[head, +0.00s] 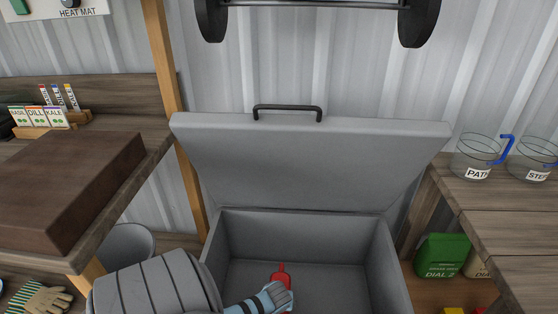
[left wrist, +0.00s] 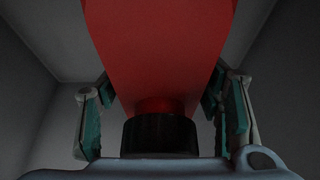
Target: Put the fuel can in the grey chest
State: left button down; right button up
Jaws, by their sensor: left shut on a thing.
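The grey chest (head: 228,245) stands open in the middle of the head view, its lid (head: 310,155) tilted up behind it. My left gripper (head: 280,284) reaches down into the chest and is shut on the red fuel can (head: 281,270). In the head view only a small red part of the can shows past the gripper. In the left wrist view the can (left wrist: 160,50) fills the space between the teal-padded fingers, with a black cap (left wrist: 160,134) near the palm. Grey chest walls surround it. Whether the can touches the floor I cannot tell. My right gripper is not in view.
A wooden bench with a brown block (head: 70,185) stands at left. A wooden table (head: 500,215) with clear labelled cups (head: 476,155) stands at right, with a green container (head: 442,255) below. A black-handled lid edge (head: 287,108) rises behind. The chest interior around the can looks empty.

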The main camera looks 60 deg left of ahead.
pick_arm(q)
jog(key=shift+f, duration=0.15)
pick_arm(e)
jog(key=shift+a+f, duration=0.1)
pick_arm(q)
jog(key=c, duration=0.7)
grip_release()
jog(key=shift+o, duration=1.1)
jog(key=p+v, duration=0.1)
jog(key=v, duration=0.1)
jog(key=p+v, duration=0.3)
jog(key=v, duration=0.1)
jog(key=shift+w+a+r+p, duration=0.15)
jog(key=shift+r+p, duration=0.15)
jog(key=shift+r, duration=0.1)
jog(key=p+v, duration=0.3)
jog(key=v, duration=0.3)
jog(key=shift+d+r+p, duration=0.2)
jog(key=shift+r+p, duration=0.05)
jog(key=shift+p, duration=0.1)
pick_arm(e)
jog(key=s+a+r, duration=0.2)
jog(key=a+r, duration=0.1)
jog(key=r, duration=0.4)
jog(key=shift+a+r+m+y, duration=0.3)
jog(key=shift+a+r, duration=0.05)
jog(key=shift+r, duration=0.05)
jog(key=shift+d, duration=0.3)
